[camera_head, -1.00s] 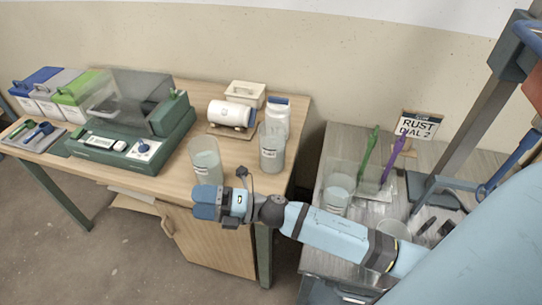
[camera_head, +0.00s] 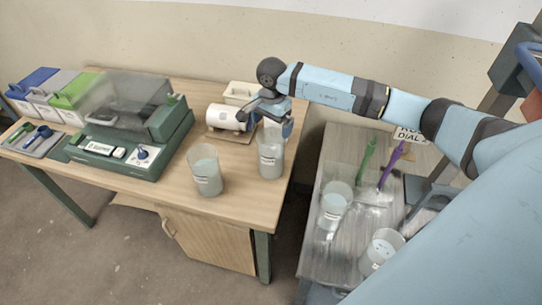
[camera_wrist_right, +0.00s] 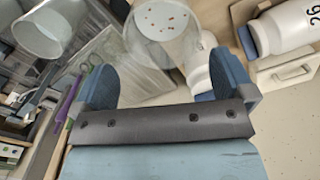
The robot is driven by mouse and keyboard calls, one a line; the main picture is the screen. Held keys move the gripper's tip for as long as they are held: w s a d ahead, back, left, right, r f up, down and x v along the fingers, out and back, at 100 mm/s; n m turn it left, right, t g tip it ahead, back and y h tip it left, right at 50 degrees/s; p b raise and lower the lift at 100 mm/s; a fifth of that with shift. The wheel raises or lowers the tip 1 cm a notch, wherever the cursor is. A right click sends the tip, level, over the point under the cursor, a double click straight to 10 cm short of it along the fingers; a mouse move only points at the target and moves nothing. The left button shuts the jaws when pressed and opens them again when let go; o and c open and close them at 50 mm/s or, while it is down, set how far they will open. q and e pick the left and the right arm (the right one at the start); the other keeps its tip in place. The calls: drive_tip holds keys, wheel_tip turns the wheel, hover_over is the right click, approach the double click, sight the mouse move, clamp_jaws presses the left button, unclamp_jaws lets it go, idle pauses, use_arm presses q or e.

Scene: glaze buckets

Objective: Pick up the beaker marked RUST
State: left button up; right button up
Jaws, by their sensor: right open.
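Two clear beakers with pale contents and small labels stand on the wooden table: one nearer the front (camera_head: 207,178) and one further back to the right (camera_head: 270,160). Their label words are too small to read. My right gripper (camera_head: 268,119) is open and empty, right at the top of the back-right beaker. In the right wrist view, the open fingers (camera_wrist_right: 163,72) spread to either side of a clear beaker (camera_wrist_right: 162,22) with reddish specks, which lies beyond them. My left gripper is not in view.
A green machine (camera_head: 130,135) with a clear lid stands left. A white jar (camera_head: 226,117) lies on a stand behind. The grey side table (camera_head: 335,265) holds two more beakers (camera_head: 335,203) (camera_head: 383,246). A RUST DIAL 2 sign (camera_head: 409,134) is partly hidden by my arm.

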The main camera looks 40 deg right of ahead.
sight(271, 144)
wheel_tip(271, 144, down, 4)
drive_tip(key=shift+f, duration=0.2)
wheel_tip(271, 144, down, 4)
drive_tip(key=shift+w+a+f+p, duration=0.1)
drive_tip(key=shift+p, duration=0.8)
drive_tip(key=shift+f, duration=0.5)
drive_tip(key=c, duration=1.4)
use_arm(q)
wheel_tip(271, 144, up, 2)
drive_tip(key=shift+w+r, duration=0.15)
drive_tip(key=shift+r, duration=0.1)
use_arm(e)
drive_tip(key=shift+w, duration=0.1)
drive_tip(key=shift+c, duration=1.1)
drive_tip(key=shift+r, duration=0.25)
